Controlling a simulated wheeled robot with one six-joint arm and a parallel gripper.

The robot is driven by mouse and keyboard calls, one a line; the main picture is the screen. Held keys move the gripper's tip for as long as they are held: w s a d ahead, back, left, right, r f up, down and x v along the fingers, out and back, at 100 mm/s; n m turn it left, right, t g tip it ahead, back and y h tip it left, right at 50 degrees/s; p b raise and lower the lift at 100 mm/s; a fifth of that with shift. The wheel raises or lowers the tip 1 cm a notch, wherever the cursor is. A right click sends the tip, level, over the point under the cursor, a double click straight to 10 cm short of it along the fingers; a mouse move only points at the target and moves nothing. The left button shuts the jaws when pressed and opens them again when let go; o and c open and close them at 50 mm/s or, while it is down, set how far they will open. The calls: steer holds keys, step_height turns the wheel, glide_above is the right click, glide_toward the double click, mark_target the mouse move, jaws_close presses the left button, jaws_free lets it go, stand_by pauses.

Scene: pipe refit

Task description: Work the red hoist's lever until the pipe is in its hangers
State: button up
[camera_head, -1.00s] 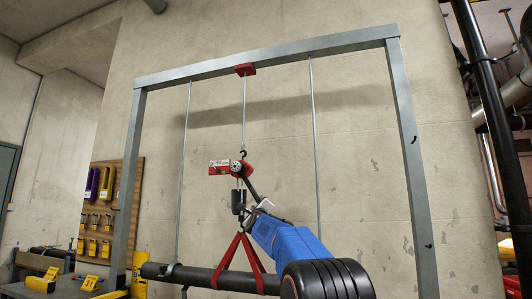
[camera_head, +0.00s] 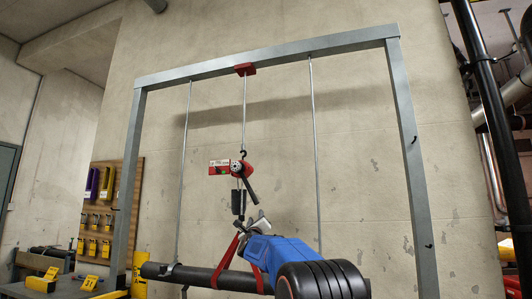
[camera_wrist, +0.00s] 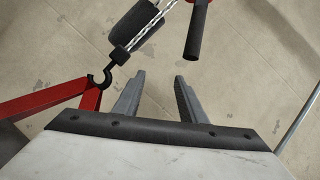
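The red hoist (camera_head: 225,168) hangs from a red bracket under the frame's top beam. Its dark lever (camera_head: 252,192) points down and slightly right. In the wrist view the lever's dark grip (camera_wrist: 195,35) is beyond the fingertips, near the right finger. My gripper (camera_wrist: 158,80) is open and empty; in the head view my gripper (camera_head: 257,224) is just below the lever's end. The dark pipe (camera_head: 205,277) hangs roughly level in red slings (camera_head: 228,257), partly hidden by my arm. Two thin hanger rods (camera_head: 316,140) come down from the beam; their lower ends are unclear.
A grey steel frame (camera_head: 408,170) surrounds the hoist. The hoist's chain (camera_wrist: 145,38) and black hook (camera_wrist: 98,80) are close to the left finger in the wrist view. A tool board (camera_head: 112,205) and a bench stand at left.

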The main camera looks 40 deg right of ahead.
steer(key=shift+w+a+f+m+h, duration=0.1)
steer(key=shift+f+m+h, duration=0.2)
steer(key=shift+f, duration=0.25)
steer(key=shift+w+a+f+m+g+h, duration=0.1)
steer(key=shift+w+a+f+m+h, duration=0.1)
steer(key=shift+w+f+m+h, duration=0.25)
steer(key=shift+w+a+f+m+g, duration=0.1)
steer(key=shift+a+f+m, duration=0.2)
steer(key=shift+f, duration=0.4)
steer(key=shift+w+a+f+m+g+h, duration=0.15)
steer(key=shift+w+f+m+h, duration=0.15)
steer(key=shift+f+m, duration=0.2)
steer(key=w+a+f+m, duration=0.1)
steer(key=w+f+m+g+h, duration=0.1)
steer(key=shift+w+a+f, duration=0.15)
steer(key=shift+a+f, duration=0.2)
steer(key=shift+f, duration=0.05)
steer(key=shift+s+d+r+n+t+y, duration=0.3)
steer(key=shift+s+d+r+n, duration=0.15)
steer(key=shift+s+r+n, duration=0.2)
steer(key=shift+s+d+r+n+t+y, duration=0.25)
steer(key=shift+s+d+r+n, duration=0.2)
steer(key=shift+r, duration=0.3)
